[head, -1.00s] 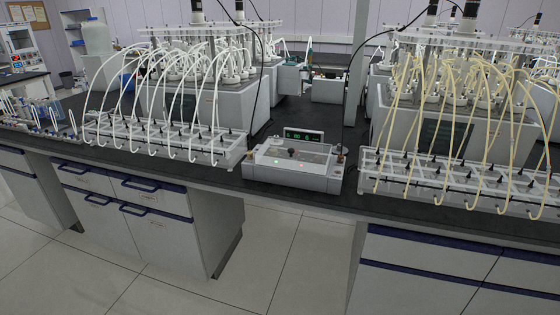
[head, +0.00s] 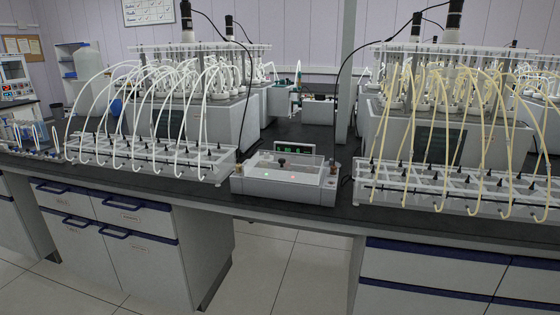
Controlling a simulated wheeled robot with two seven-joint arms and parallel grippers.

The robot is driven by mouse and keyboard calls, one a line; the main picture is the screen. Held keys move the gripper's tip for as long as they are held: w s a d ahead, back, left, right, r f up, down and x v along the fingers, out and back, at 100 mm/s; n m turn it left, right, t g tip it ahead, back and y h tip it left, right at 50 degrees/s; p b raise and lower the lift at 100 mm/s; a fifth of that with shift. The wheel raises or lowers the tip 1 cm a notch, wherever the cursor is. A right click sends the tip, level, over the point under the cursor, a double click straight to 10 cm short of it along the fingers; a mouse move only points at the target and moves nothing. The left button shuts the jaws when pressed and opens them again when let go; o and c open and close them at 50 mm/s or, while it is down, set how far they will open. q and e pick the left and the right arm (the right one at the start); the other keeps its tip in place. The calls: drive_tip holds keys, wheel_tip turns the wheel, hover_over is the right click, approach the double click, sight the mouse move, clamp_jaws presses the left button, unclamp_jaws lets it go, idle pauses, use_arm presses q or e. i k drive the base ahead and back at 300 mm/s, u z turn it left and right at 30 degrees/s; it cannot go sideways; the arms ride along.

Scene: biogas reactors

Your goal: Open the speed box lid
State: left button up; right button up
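The speed box (head: 284,189) is a low grey-white box at the front edge of the dark bench, in the middle of the head view. A small green-lit display (head: 294,149) stands behind the box. Neither of my grippers shows in the head view.
A rack with white tubes (head: 150,160) stands left of the box and a rack with yellowish tubes (head: 455,190) stands close on its right. Grey reactor units (head: 215,130) stand behind. Drawer cabinets (head: 120,230) are below the bench, with a gap under the box.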

sight(250, 170)
drive_tip(key=u, duration=1.75)
drive_tip(key=i, duration=0.85)
drive_tip(key=z, duration=0.75)
